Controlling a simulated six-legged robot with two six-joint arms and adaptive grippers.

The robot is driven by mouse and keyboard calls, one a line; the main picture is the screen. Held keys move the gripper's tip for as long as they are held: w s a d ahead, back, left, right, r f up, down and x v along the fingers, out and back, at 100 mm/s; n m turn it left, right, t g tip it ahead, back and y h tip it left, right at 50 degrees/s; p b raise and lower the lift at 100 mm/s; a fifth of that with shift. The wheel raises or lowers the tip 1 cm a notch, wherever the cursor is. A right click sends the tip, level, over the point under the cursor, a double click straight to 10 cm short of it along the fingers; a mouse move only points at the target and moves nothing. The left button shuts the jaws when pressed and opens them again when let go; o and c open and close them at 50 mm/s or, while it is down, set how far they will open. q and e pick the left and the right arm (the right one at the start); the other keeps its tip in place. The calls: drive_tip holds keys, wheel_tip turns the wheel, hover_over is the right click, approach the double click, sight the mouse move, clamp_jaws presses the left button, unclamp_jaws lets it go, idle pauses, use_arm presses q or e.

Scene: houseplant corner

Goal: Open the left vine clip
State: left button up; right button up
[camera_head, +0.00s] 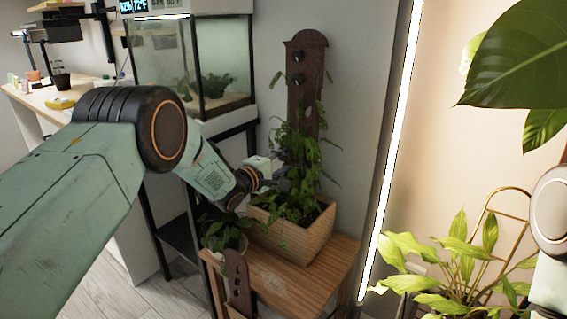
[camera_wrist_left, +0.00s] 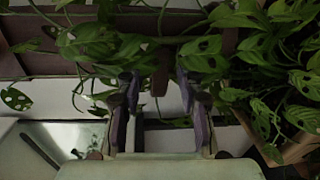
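A dark brown wooden board (camera_head: 307,65) stands upright in a wooden planter (camera_head: 300,236), with a leafy vine (camera_head: 292,150) growing over its lower part. My left gripper (camera_head: 277,177) reaches to the vine at the planter's left side. In the left wrist view, the fingers of my left gripper (camera_wrist_left: 158,88) are apart among the leaves. A small brown piece (camera_wrist_left: 160,75) shows between or just beyond the fingertips; I cannot tell whether they touch it. I cannot make out the left vine clip for sure. My right gripper is out of view.
The planter stands on a wooden bench (camera_head: 270,276) beside a small potted plant (camera_head: 222,236). A glass tank (camera_head: 205,75) stands behind on the left. A bright light strip (camera_head: 395,150) and a leafy plant (camera_head: 465,255) are on the right.

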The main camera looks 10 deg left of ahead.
use_arm(q)
clamp_jaws()
idle(0.8)
